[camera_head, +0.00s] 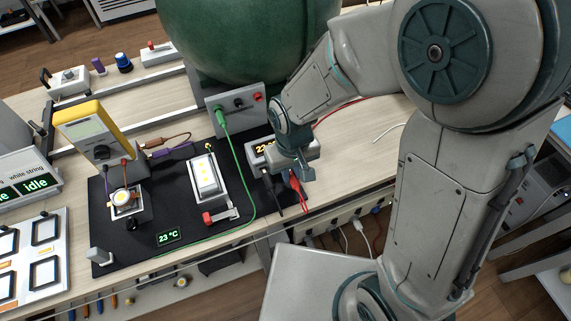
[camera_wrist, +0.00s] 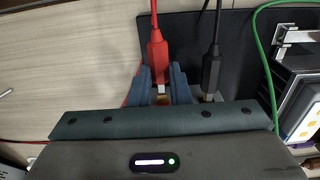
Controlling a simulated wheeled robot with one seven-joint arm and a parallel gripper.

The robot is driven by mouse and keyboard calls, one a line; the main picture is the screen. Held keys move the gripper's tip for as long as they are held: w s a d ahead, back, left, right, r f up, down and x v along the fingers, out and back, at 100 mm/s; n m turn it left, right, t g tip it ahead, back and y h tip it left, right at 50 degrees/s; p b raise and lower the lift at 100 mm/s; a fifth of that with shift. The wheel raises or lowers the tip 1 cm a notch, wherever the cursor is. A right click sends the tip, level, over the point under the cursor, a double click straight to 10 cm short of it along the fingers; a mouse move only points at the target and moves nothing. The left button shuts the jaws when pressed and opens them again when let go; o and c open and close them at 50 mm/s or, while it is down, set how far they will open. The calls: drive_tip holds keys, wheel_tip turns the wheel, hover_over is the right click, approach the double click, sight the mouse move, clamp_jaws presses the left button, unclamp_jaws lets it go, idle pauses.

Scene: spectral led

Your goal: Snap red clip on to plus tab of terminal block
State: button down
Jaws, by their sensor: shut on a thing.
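My gripper (camera_head: 302,172) is shut on the red clip (camera_head: 298,188), beside the power supply with the orange display. In the wrist view the blue-grey fingers of my gripper (camera_wrist: 167,84) close around the lower end of the red clip (camera_wrist: 157,48), and its red lead runs up out of view. A black clip (camera_wrist: 210,68) lies just right of the fingers, apart from them; it also shows in the head view (camera_head: 276,196). I cannot make out a terminal block with a plus mark. A small red part (camera_head: 208,217) sits at the front of the white LED module.
The white LED module (camera_head: 207,178) stands on the black mat (camera_head: 150,258), left of my gripper. A green cable (camera_head: 247,180) arcs across the mat. A yellow meter (camera_head: 87,125) stands farther left. Bare table lies to the right.

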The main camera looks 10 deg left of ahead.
drive_tip(key=shift+w+a, duration=0.55)
drive_tip(key=shift+w, duration=0.2)
drive_tip(key=c, duration=1.3)
unclamp_jaws()
wheel_tip(320, 180, up, 14)
drive_tip(key=shift+f+p, duration=0.1)
drive_tip(key=shift+p, duration=0.3)
